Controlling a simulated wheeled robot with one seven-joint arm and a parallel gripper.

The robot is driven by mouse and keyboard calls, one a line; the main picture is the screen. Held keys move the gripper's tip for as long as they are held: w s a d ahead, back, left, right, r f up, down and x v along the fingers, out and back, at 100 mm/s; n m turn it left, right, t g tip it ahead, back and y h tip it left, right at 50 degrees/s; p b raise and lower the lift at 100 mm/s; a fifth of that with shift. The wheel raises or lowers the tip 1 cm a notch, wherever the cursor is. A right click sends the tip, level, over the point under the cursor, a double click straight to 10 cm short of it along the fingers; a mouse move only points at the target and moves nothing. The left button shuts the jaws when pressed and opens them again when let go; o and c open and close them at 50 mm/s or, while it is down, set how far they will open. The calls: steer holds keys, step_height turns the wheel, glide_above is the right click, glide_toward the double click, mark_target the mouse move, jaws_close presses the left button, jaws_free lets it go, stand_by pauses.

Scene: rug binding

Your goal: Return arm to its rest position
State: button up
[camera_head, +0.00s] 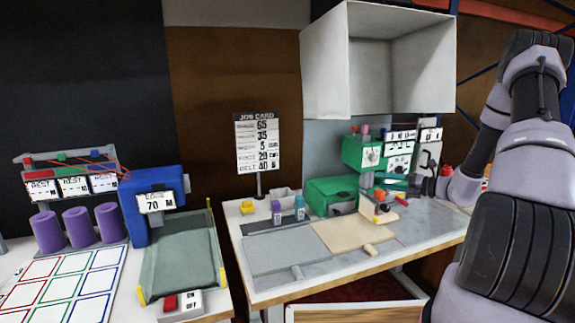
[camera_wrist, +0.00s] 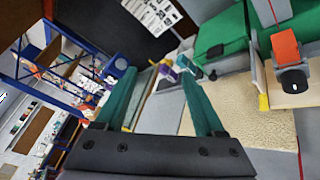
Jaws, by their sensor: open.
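My gripper (camera_wrist: 158,78) shows in the wrist view with its two teal fingers spread well apart. Nothing is held between them. The wrist view is tilted, with the sewing station at its right and a blue-framed rack at its left. In the head view my arm fills the right side, bent high up and coming down beside the right end of the sewing table (camera_head: 265,290).
A green sewing machine (camera_head: 330,196) stands on the sewing table under a white open hood (camera_head: 325,75). A job card (camera_head: 257,142) stands behind. The left table holds purple spools (camera_head: 79,227), a blue device (camera_head: 137,212) and a green conveyor tray (camera_head: 180,258).

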steer(key=s+a+r+n+g+h, duration=0.2)
steer(key=s+a+r+n+g, duration=0.2)
steer(key=s+a+r+n, duration=0.4)
steer(key=s+a+r+n+g+h, duration=0.2)
steer(key=s+a+r+n+g, duration=0.2)
steer(key=s+r+n, duration=0.45)
steer(key=s+d+r+n+t+h, duration=0.3)
steer(key=s+r+n+t+h, duration=0.2)
steer(key=s+r+n, duration=0.8)
steer(key=shift+s+r+n+h, duration=0.2)
steer(key=shift+s+n+h, duration=0.85)
steer(key=shift+s, duration=0.1)
